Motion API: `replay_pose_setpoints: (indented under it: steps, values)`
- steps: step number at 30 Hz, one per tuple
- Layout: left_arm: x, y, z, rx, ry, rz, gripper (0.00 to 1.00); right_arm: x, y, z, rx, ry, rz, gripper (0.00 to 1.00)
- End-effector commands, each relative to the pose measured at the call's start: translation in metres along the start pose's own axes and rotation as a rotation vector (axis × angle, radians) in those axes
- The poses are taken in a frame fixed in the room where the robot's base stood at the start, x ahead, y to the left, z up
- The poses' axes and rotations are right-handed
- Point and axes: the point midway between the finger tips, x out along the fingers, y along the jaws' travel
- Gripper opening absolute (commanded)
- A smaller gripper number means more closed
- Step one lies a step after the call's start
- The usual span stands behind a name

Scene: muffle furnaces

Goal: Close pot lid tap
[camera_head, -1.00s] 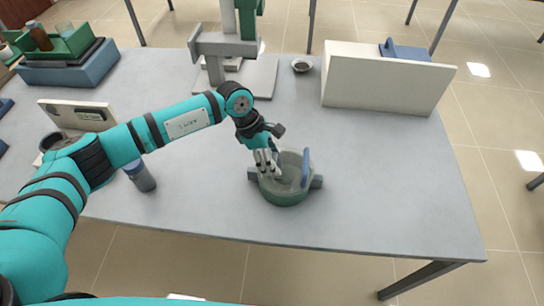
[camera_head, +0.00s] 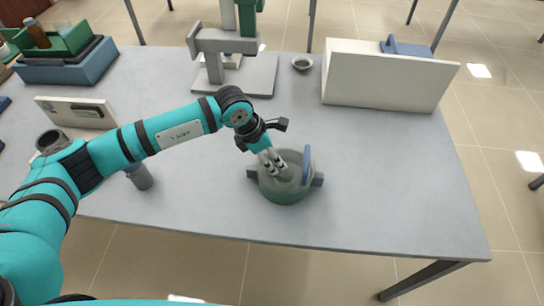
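A green and grey round pot (camera_head: 284,190) with a grey handle on each side stands on the table, near the front edge. A thin blue upright piece (camera_head: 306,165), which looks like the raised lid seen nearly edge-on, is at the pot's right side. My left gripper (camera_head: 274,168) points down at the pot's opening, left of the blue piece and apart from it. Its fingers are close together and look empty; how far they are open is unclear. My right gripper is out of view.
A grey stand (camera_head: 222,55) and a small bowl (camera_head: 302,63) are behind the pot. A large white box (camera_head: 385,78) stands at the back right. A grey cylinder (camera_head: 140,177) is below my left forearm. The table right of the pot is clear.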

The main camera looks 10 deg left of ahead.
Motion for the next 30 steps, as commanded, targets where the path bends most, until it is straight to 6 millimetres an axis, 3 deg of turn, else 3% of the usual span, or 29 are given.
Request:
replay_pose_setpoints:
  steps: [30]
  values:
    - [0.004,-0.004,0.002,-0.852,-0.003,0.354,0.24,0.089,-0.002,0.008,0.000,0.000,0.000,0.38]
